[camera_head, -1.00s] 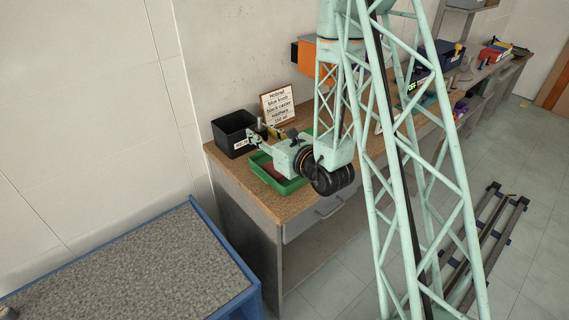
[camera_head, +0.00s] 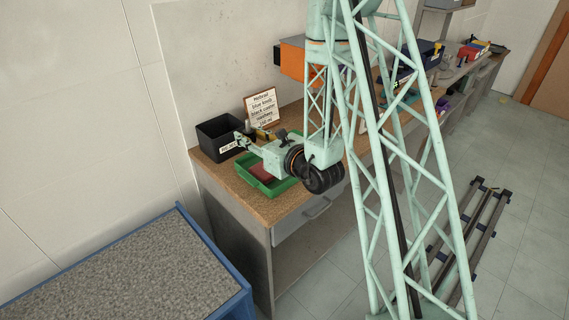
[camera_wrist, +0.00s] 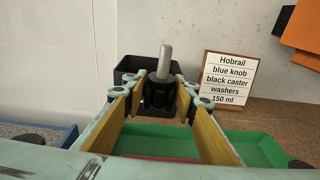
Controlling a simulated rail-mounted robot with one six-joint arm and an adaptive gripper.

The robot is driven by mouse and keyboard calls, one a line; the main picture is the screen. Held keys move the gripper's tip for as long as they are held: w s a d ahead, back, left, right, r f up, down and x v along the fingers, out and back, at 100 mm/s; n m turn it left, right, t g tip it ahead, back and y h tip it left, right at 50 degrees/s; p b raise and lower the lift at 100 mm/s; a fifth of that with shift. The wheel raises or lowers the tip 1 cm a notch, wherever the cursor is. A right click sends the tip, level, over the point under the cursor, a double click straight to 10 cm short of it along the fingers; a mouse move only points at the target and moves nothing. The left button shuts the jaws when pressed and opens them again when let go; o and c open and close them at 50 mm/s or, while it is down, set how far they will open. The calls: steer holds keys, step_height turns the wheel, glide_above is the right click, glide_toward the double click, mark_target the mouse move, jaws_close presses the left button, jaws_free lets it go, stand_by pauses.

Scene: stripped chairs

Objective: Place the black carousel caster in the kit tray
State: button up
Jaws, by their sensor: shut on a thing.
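My gripper (camera_wrist: 160,100) is shut on the black caster (camera_wrist: 158,97), with its yellow-padded fingers on either side. The caster has a dark body and a grey stem that points up. The green kit tray (camera_wrist: 250,148) lies below and nearer than the fingertips in the wrist view. In the head view my gripper (camera_head: 250,137) reaches leftward above the back of the green tray (camera_head: 248,181). The caster is too small and covered to make out clearly there. A flat red thing (camera_head: 261,172) lies in the tray, partly hidden by my gripper.
A black bin (camera_head: 212,141) with a white label stands just behind the tray at the left. A framed list (camera_wrist: 228,80) stands at the right of the bin. An orange box (camera_head: 293,62) is farther right. A blue-edged grey-topped table (camera_head: 130,270) stands in front.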

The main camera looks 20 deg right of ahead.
steer(key=s+d, duration=0.4)
steer(key=d, duration=0.7)
steer(key=s+d+f, duration=0.1)
steer(key=s+d, duration=0.3)
steer(key=d, duration=0.7)
steer(key=s+d, duration=0.4)
steer(key=d, duration=0.7)
steer(key=shift+f, duration=0.25)
steer(key=shift+w+b, duration=0.1)
steer(key=shift+b, duration=0.2)
steer(key=shift+w+a+f+b, duration=0.3)
steer(key=shift+w+a, duration=1.05)
steer(key=shift+a, duration=0.75)
steer(key=shift+w+a+f+b, duration=0.15)
steer(key=shift+w+a+b, duration=0.25)
steer(key=shift+w+a, duration=1.35)
steer(key=shift+w+a+f+b, duration=0.3)
steer(key=shift+w+a, duration=0.7)
steer(key=shift+a, duration=1.45)
steer(key=shift+w+a, duration=0.15)
steer(key=shift+a, duration=0.1)
steer(key=shift+w+a+f, duration=0.1)
steer(key=shift+f, duration=0.1)
steer(key=shift+f+b, duration=0.65)
steer(key=shift+f, duration=0.9)
